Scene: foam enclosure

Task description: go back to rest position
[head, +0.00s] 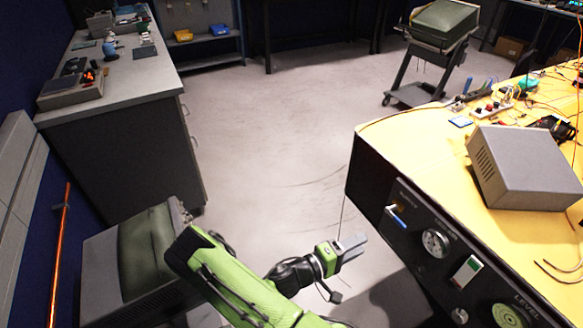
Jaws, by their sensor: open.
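My gripper (352,246) is in the lower middle of the head view, at the end of my green arm. It hangs over the open floor, to the left of the yellow-topped bench. Its jaws are open and I see nothing between them. My arm reaches in from the bottom edge, bent at the black wrist part.
The yellow-topped bench (419,135) fills the right, with a grey metal box (525,165) and loose wires on it. Its black front panel (440,245) carries a gauge and switches. The grey floor (285,130) between is clear.

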